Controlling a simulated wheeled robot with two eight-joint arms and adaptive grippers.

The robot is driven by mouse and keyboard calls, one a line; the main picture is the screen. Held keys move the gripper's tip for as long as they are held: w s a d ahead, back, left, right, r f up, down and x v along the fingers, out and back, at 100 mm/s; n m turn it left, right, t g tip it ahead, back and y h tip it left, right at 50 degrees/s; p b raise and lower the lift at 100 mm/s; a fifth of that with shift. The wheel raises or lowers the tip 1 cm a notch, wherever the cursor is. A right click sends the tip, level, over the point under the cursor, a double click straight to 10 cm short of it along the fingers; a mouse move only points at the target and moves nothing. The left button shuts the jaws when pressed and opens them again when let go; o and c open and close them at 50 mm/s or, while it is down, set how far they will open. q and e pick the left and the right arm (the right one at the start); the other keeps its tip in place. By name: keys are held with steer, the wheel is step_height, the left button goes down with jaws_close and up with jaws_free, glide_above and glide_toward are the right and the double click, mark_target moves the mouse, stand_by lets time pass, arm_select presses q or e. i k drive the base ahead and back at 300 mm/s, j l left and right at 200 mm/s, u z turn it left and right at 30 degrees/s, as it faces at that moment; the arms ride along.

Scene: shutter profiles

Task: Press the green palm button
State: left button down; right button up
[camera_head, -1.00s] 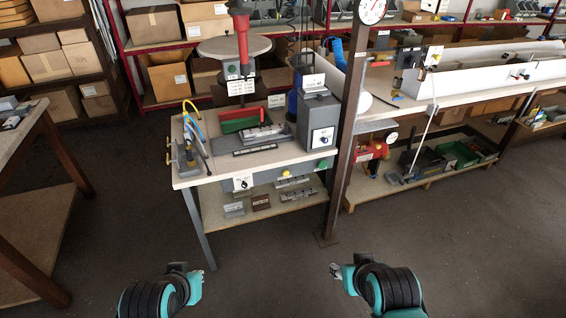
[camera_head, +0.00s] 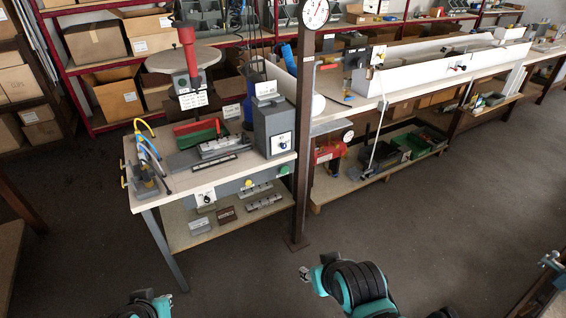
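The green palm button (camera_head: 284,170) is a small green round button on the grey front panel under the workbench top, at the panel's right end. A yellow button (camera_head: 249,183) and a dark knob on a white plate (camera_head: 205,197) sit left of it on the same panel. My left gripper (camera_head: 143,296) is at the bottom left, partly cut off by the frame edge. My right gripper (camera_head: 304,273) is at the bottom centre, in front of and well away from the bench. Both are apart from the button. Their finger gaps are too small to make out.
A brown upright post (camera_head: 303,145) stands just right of the button. The workbench top (camera_head: 150,197) carries a grey box (camera_head: 274,125), a press and fixtures. A brown table edge (camera_head: 545,295) enters at lower right, near a small teal part (camera_head: 550,260). Floor before the bench is clear.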

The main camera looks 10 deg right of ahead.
mark_target(284, 170)
steer(key=i+j+z, duration=0.15)
steer(key=i, duration=0.8)
